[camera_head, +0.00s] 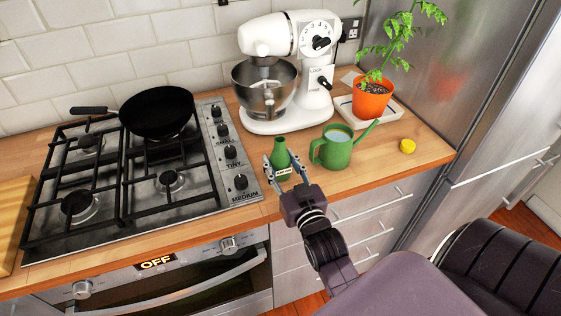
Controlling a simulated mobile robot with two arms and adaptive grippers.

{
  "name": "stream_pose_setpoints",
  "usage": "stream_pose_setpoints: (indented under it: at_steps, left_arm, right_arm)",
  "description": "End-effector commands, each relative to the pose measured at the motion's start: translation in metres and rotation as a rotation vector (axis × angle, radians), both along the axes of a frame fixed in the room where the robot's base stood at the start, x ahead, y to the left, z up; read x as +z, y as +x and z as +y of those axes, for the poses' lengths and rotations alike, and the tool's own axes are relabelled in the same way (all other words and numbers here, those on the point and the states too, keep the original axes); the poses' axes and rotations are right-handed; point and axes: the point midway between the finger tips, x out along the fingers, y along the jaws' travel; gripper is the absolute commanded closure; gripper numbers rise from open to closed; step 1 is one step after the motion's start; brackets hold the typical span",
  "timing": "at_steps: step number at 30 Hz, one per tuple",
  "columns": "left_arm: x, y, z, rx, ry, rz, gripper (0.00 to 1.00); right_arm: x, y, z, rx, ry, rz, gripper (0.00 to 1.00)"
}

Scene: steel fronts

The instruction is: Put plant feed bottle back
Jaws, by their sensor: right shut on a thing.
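The plant feed bottle (281,155) is small and green with a pale label. It stands upright at the counter's front, between the hob and a green watering can. My right gripper (281,168) reaches in from the front and is shut on the bottle, with one finger on each side. I cannot tell whether the bottle's base touches the counter. The green watering can (333,152) stands just right of the bottle, with water visible inside. My left gripper is not in view.
A white stand mixer (272,38) stands behind the bottle. A potted plant (372,98) sits on a tray (393,113) at the back right. A gas hob (160,180) with a black pan (157,111) fills the left.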

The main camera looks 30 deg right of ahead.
Motion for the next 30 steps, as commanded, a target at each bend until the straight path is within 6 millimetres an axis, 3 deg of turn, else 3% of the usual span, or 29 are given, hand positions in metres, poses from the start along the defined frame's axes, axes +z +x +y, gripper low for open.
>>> stream_pose_setpoints:
  at_steps: [9,10,14,30]
  left_arm:
    - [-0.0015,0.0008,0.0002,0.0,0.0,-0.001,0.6]
    - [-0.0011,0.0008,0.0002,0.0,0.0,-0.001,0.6]
    - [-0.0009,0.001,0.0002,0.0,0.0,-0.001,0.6]
    - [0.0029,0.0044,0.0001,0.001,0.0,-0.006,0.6]
  right_arm:
    - [-0.0025,0.0002,-0.0001,0.0,0.0,-0.001,0.94]
    - [-0.0026,0.0001,-0.0001,0.0,0.0,0.0,0.59]
    - [-0.0022,0.0001,-0.0001,0.0,0.0,0.0,0.45]
    - [0.0015,0.002,0.0,0.002,0.0,0.0,0.44]
